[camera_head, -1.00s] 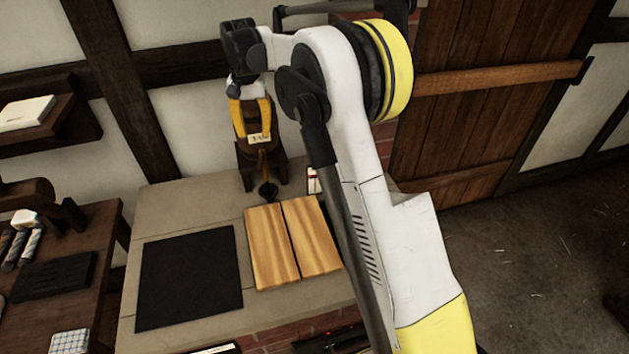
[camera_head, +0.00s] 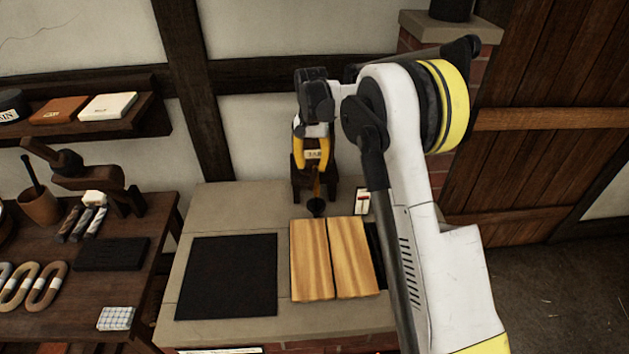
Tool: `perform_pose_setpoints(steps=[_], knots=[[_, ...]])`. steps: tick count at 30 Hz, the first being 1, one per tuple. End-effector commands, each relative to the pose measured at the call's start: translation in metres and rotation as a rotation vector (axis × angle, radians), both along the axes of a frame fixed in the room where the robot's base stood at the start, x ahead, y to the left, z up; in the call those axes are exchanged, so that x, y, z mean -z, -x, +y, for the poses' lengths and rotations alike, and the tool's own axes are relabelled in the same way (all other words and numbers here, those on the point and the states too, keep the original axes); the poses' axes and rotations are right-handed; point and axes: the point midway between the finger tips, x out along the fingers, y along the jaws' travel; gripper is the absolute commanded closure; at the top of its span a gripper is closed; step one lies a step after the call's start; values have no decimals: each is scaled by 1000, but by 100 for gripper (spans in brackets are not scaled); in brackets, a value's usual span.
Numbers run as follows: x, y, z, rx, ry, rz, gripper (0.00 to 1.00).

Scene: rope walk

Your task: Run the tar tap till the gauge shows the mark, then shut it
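A dark wooden tar stand (camera_head: 302,188) with a small pale label (camera_head: 314,154) stands against the wall at the back of the stone bench. Below the label, a narrow orange-brown part, perhaps the tap or its spout (camera_head: 317,184), hangs over a small dark round vessel (camera_head: 316,207). A white card with red marks, likely the gauge (camera_head: 362,201), stands just right of it; its reading is too small to tell. My gripper (camera_head: 312,162) is in front of the stand, its yellow fingers apart on either side of the label. The tap's handle cannot be made out.
Two light wooden boards (camera_head: 311,260) and a black mat (camera_head: 228,276) lie on the stone bench (camera_head: 210,212). A dark table (camera_head: 75,312) with rope coils and tools is at left, below a wall shelf (camera_head: 150,118). A plank door (camera_head: 530,150) is at right.

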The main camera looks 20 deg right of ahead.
Motion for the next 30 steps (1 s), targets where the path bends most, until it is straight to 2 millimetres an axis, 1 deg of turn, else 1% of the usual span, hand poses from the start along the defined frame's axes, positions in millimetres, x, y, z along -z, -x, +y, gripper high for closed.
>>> perform_pose_setpoints(steps=[1, 3, 6, 9, 13, 21, 22, 23, 24, 25, 26, 30], knots=[[12, 0, 0, 0, 0, 0, 63], [26, 0, 0, 0, 0, 0, 63], [43, 0, 0, 0, 0, 0, 63], [54, 0, 0, 0, 0, 0, 63], [62, 0, 0, 0, 0, 0, 63], [63, 0, 0, 0, 0, 0, 63], [63, 0, 0, 0, 0, 0, 67], [63, 0, 0, 0, 0, 0, 76], [63, 0, 0, 0, 0, 0, 89], [63, 0, 0, 0, 0, 0, 98], [63, 0, 0, 0, 0, 0, 100], [63, 0, 0, 0, 0, 0, 100]])
